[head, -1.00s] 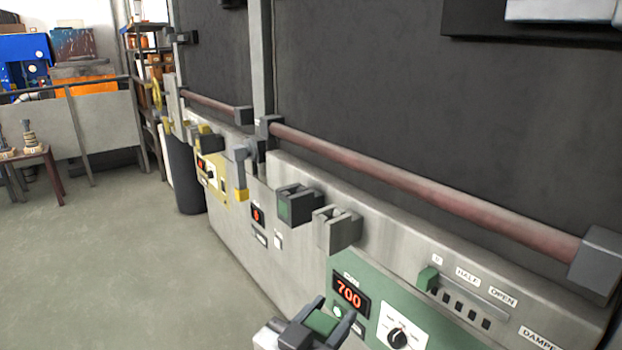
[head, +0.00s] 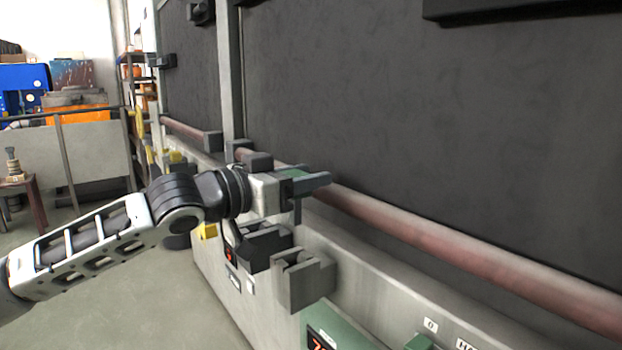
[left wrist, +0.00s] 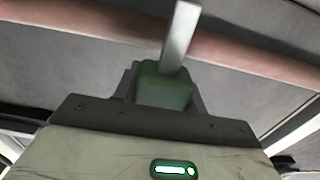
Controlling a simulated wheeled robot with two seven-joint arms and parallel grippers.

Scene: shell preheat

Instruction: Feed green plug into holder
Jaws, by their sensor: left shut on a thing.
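My left gripper (head: 308,183) is shut on the green plug (head: 293,173), whose top shows between the fingers in the head view. The gripper is above two open-topped holders on the furnace front, a dark one (head: 266,246) and a grey one (head: 303,282). The plug is apart from both. I cannot tell which holder is the plug's own. My right gripper is not in view.
A long reddish pipe (head: 430,235) runs along the furnace front behind the gripper. The dark furnace door (head: 400,120) rises behind it. A green control panel (head: 335,328) lies below the grey holder. Open floor (head: 130,300) is at the lower left.

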